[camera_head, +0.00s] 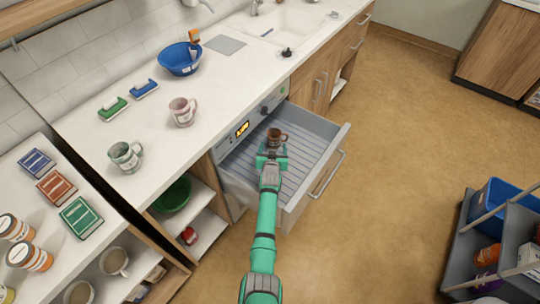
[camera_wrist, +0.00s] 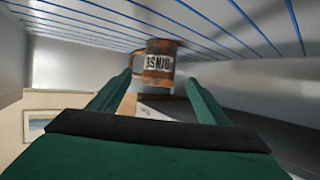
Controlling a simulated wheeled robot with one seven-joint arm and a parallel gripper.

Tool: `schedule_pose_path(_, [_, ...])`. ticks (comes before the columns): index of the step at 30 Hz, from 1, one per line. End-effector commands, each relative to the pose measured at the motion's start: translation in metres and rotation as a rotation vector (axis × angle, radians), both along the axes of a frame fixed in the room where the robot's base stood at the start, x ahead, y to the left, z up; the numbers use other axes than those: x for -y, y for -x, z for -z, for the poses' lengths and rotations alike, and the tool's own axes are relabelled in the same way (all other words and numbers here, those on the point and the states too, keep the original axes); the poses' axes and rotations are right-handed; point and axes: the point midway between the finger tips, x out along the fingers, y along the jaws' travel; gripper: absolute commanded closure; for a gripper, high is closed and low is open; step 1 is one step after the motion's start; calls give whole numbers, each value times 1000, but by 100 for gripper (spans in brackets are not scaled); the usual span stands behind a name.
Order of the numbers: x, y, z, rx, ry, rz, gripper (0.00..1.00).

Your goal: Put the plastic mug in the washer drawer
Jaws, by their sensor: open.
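The washer drawer (camera_head: 312,170) is pulled out below the counter, with a ribbed rack inside. A brown mug (camera_head: 275,136) stands in it near the front panel. In the wrist view the mug (camera_wrist: 158,62) looks rusty brown with a pale lettered label, and the picture is upside down, with the blue-lined rack on top. My gripper (camera_head: 271,153) is inside the drawer, open. Its fingers (camera_wrist: 159,80) point at the mug, one to each side, and the mug rests on the rack. I cannot tell whether the fingers touch it.
On the counter (camera_head: 225,85) stand a pinkish mug (camera_head: 182,111), a grey-green mug (camera_head: 125,156), a blue bowl (camera_head: 180,60) and two brushes. Shelves at left hold a green bowl (camera_head: 173,195). A grey cart (camera_head: 470,240) stands at right. The floor between is clear.

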Motion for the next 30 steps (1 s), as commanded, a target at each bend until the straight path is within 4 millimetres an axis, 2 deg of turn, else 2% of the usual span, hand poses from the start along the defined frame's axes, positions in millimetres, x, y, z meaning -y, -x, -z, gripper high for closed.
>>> schedule_pose_path(7, [-2,7,-8,0,0,0,29])
schedule_pose_path(24, [-1,8,-9,3,2,1,29])
schedule_pose_path(26, [-1,6,-15,16,10,-4,29])
schedule_pose_path(28, [-5,1,-31,55,34,-19,29])
schedule_pose_path(30, [-13,-6,-59,123,78,-46,29])
